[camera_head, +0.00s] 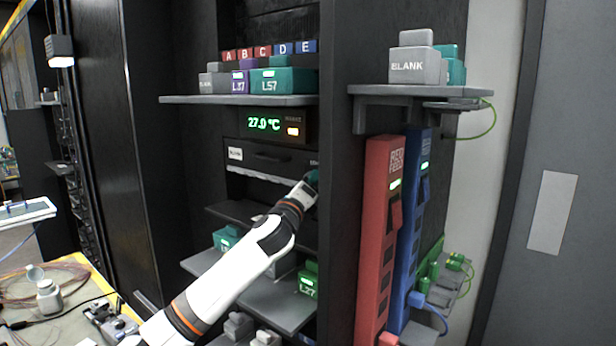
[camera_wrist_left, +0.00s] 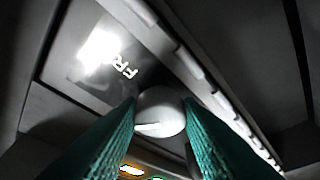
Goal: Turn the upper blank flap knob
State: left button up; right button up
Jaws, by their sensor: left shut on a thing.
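The knob (camera_wrist_left: 160,112) is a round, pale grey piece with a white pointer mark, seen in the left wrist view. My left gripper (camera_wrist_left: 162,128) has its two teal fingers on either side of it, shut on it. In the head view my left gripper (camera_head: 312,181) reaches the right end of a dark panel (camera_head: 268,161) below the temperature display, and it hides the knob there. In the wrist view a plate (camera_wrist_left: 105,55) beside the knob has a partly glared label starting "FR". My right gripper is not in view.
Above the panel are a green 27.0 °C display (camera_head: 263,124) and a shelf (camera_head: 240,100) with labelled blocks. Lower shelves (camera_head: 275,303) hold more blocks under my left arm. Red (camera_head: 379,240) and blue (camera_head: 411,230) upright units stand to the right.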

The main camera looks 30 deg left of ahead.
pick_arm(q)
jog(key=shift+r+n+g+y+p, duration=0.1)
jog(key=shift+n+g+y+p, duration=0.3)
jog(key=shift+n+p, duration=0.65)
jog(key=shift+r+n+g+y+p, duration=0.1)
jog(key=shift+n+g+p, duration=0.55)
jog(key=shift+n, duration=0.75)
jog(key=shift+r+n+g+y+p, duration=0.15)
jog(key=shift+n+g+p, duration=0.3)
jog(key=shift+n+p, duration=0.65)
jog(key=shift+f+n, duration=0.1)
jog(key=shift+n, duration=0.15)
jog(key=o, duration=1)
jog(key=shift+f, duration=0.1)
